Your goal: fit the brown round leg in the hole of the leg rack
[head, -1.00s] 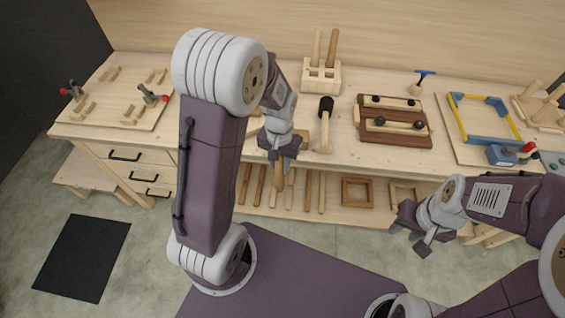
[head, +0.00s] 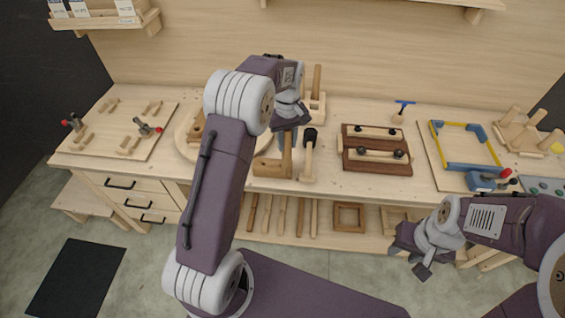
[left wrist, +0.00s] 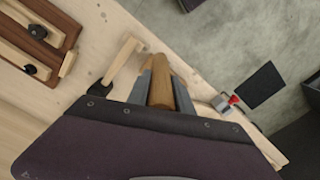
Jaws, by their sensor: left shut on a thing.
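The brown round leg (head: 287,153) is held by my left gripper (head: 288,137) and hangs roughly upright over the workbench near its front edge. In the left wrist view the leg (left wrist: 161,90) sits between the two fingers of my left gripper (left wrist: 163,84). The pale leg rack (head: 319,103) stands behind and to the right of the gripper, with a leg (head: 316,79) upright in it. My left wrist and gripper hide the rack's left part, and no free hole can be made out. My right gripper (head: 420,262) is low in front of the bench; its jaw opening is unclear.
A black-headed mallet (head: 308,155) lies just right of the held leg. A brown wooden block (head: 265,168) is beside the leg's lower end. A dark brown fixture (head: 377,160) and a blue-yellow frame (head: 460,145) are further right. A clamp board (head: 110,130) is at left.

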